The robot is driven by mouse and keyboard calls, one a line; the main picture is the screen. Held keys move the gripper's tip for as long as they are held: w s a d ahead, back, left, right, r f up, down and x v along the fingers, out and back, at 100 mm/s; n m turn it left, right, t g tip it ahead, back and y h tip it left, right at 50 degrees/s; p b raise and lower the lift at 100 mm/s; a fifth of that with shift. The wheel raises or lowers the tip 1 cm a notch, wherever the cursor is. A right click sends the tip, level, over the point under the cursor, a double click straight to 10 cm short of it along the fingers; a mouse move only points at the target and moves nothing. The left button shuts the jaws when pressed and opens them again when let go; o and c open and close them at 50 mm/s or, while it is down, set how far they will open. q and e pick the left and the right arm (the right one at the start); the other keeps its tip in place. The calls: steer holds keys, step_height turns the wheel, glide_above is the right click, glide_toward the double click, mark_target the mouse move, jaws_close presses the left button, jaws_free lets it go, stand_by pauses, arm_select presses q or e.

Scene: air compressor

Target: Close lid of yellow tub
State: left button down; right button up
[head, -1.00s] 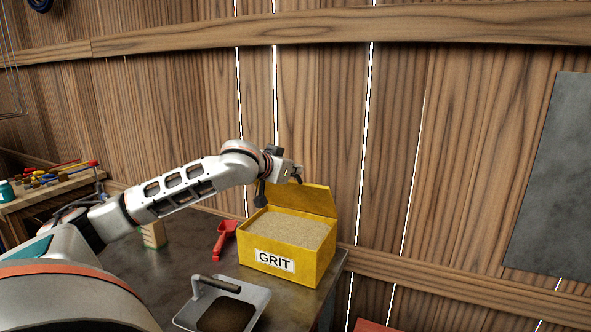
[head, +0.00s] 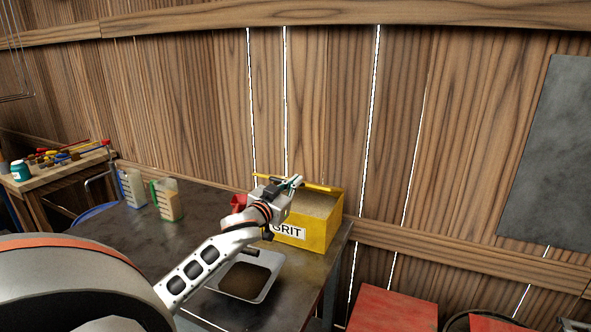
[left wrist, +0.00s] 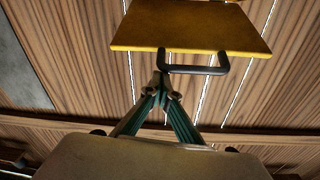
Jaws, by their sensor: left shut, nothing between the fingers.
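The yellow tub (head: 322,237), marked GRIT, stands on the dark table and holds grit (head: 318,204). Its yellow lid (head: 318,188) shows nearly edge-on above the tub, with grit visible below it, so it is partly open. In the left wrist view the lid (left wrist: 190,28) fills the top, with a dark handle (left wrist: 195,70) at its lower edge. My left gripper (head: 296,182) is at the lid, shut and empty. In the left wrist view its fingertips (left wrist: 161,80) meet close to the handle; contact is unclear. My arm hides the tub's left part. My right gripper is out of view.
A red scoop (head: 238,202) is partly hidden beside the tub. A grey tray (head: 268,286) lies in front. Two jugs (head: 166,199) stand on the table's left. A plank wall (head: 200,100) rises behind. Red furniture (head: 390,311) is at lower right.

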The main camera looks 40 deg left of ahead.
arm_select(q)
step_height(320, 180, down, 9)
steer(key=s, duration=0.2)
steer(key=shift+s+d, duration=0.4)
steer(key=shift+d, duration=0.05)
